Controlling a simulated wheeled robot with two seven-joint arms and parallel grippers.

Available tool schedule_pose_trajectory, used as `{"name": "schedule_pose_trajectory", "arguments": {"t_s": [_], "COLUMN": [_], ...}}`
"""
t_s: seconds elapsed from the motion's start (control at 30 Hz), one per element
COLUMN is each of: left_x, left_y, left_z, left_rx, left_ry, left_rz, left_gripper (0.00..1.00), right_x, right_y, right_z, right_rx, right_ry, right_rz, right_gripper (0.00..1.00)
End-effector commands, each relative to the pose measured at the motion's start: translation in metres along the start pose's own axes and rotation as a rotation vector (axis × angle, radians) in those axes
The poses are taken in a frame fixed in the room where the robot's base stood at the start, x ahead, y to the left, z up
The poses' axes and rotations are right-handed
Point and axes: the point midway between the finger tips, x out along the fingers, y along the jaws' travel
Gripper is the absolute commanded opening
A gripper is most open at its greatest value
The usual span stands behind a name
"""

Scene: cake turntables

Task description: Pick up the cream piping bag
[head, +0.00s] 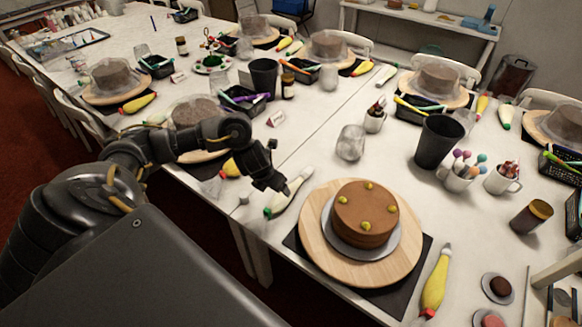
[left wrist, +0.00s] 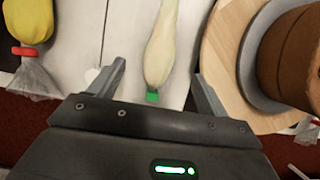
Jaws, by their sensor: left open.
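The cream piping bag (head: 291,194) lies on the white table, just left of the near cake's wooden turntable (head: 310,222). It has a green end piece toward the table's front edge. In the left wrist view the cream piping bag (left wrist: 163,45) lies ahead, between the lines of my two fingers, with its green end nearest. My left gripper (head: 277,187) is above and beside the bag in the head view. Its fingers (left wrist: 160,82) are apart and nothing is between the fingertips that I can see touching. My right gripper is not in view.
A brown cake (head: 366,213) stands on the turntable over a dark mat. A yellow piping bag (head: 436,282) lies right of it, and another yellow bag (left wrist: 27,20) shows in the left wrist view. A glass jar (head: 351,142) and a black cup (head: 438,141) stand behind.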

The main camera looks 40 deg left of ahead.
Motion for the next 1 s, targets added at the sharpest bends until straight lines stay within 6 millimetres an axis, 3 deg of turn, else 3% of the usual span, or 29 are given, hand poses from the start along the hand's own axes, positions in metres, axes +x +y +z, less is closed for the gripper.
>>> {"name": "schedule_pose_trajectory", "arguments": {"t_s": [0.13, 0.33, 0.5, 0.77, 1.0], "left_x": [0.005, 0.036, 0.054, 0.062, 0.098], "left_y": [0.000, -0.001, -0.001, -0.002, -0.003], "left_z": [0.000, -0.001, -0.001, -0.001, -0.004], "left_rx": [0.000, -0.004, -0.002, -0.002, -0.003], "left_ry": [0.002, 0.003, 0.001, 0.001, 0.002], "left_rz": [-0.001, -0.001, -0.001, -0.002, -0.001], "left_gripper": [0.77, 0.77, 0.77, 0.77, 0.77], "right_x": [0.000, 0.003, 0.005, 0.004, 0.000], "right_y": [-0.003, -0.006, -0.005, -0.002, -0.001], "right_z": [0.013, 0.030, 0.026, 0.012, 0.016], "right_rx": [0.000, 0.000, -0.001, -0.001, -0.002], "right_ry": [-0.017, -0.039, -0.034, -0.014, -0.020], "right_rz": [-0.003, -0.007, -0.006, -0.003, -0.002], "right_gripper": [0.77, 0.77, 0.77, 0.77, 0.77]}}
